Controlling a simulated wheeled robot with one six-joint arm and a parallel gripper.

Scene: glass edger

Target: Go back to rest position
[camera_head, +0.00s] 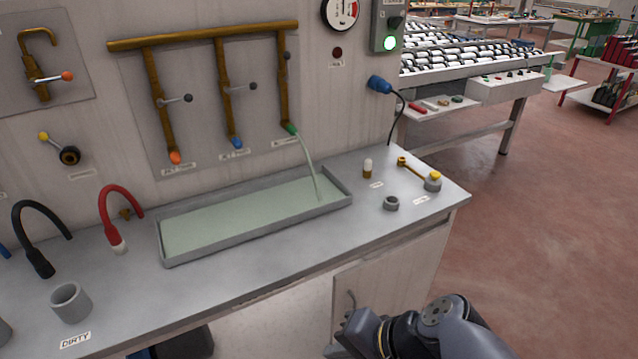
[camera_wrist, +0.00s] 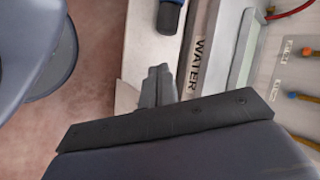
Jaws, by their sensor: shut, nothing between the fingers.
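My gripper (camera_wrist: 157,86) shows in the wrist view with its dark fingers together and nothing between them. In the head view my arm is at the bottom right, in front of the bench's cabinet door; the fingertips are not clearly seen there. The grey workbench (camera_head: 260,282) stands ahead, and my arm is on its near side, apart from its top in the picture. A "WATER" label (camera_wrist: 195,68) lies beside the fingers in the wrist view.
A tray (camera_head: 347,205) of greenish liquid sits on the bench under brass pipes, a stream running from the green nozzle (camera_head: 290,128). A grey cup (camera_head: 70,303) stands front left; small fittings (camera_head: 391,203) lie at the right end. Open red floor (camera_head: 560,230) lies to the right.

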